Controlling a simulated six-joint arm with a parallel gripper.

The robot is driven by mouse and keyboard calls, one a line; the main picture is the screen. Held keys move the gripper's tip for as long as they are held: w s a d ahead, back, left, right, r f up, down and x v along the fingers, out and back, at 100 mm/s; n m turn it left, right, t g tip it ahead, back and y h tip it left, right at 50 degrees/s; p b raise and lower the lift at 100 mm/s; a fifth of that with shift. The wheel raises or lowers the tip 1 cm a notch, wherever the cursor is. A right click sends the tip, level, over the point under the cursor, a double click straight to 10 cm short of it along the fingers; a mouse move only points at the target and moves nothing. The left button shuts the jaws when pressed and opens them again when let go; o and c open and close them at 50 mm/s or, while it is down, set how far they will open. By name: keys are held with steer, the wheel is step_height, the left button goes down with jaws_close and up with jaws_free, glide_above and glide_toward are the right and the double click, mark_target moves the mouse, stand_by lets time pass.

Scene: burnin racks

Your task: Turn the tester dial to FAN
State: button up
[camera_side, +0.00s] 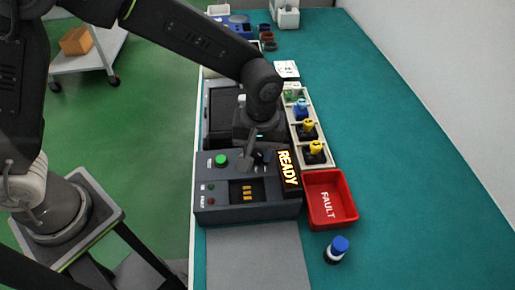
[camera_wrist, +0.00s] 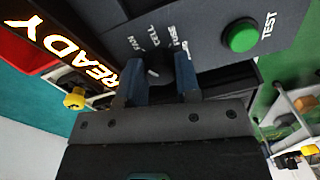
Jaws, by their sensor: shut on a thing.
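The tester (camera_side: 225,212) is a dark grey box on the teal bench, with a lit READY sign (camera_side: 288,168) on its right side. In the wrist view its dial (camera_wrist: 157,70) is a small dark knob with white labels around it, FAN and CELL among them. My gripper (camera_wrist: 160,84) is shut on the dial, one finger on each side of it. The fingers hide much of the knob, and I cannot tell for sure which label it points at. In the side view my gripper (camera_side: 256,157) is over the panel and mostly hides the dial.
A green TEST button (camera_wrist: 241,37) is beside the dial. A red FAULT bin (camera_side: 332,207) stands right of the tester, with a blue-capped part (camera_side: 337,250) in front. A pale rack (camera_side: 322,146) with yellow- and blue-topped parts is behind the bin. The bench's right side is clear.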

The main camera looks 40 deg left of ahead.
mark_target(259, 152)
steer(key=o, duration=0.9)
steer(key=shift+r, duration=0.15)
steer(key=r, duration=1.3)
steer(key=shift+w+d+r, duration=0.15)
steer(key=shift+d+r, duration=0.1)
steer(key=shift+r, duration=0.05)
steer(key=s+a+r+m+t, duration=0.1)
steer(key=s+a+r+m, duration=0.15)
steer(key=a, duration=0.25)
steer(key=s+a+r+m+t, duration=0.1)
steer(key=s+a+r+t, duration=0.1)
steer(key=s+a, duration=0.3)
steer(key=s+a+m+t, duration=0.1)
steer(key=s+a, duration=0.1)
steer(key=a, duration=0.1)
steer(key=s+a+f+m+t, duration=0.1)
steer(key=s+a, duration=0.2)
steer(key=s+a+f+m+t, duration=0.1)
steer(key=s+a, duration=0.1)
steer(key=s, duration=0.1)
steer(key=shift+a+f+m, duration=0.1)
steer(key=shift+a+m, duration=0.15)
steer(key=shift+a, duration=0.15)
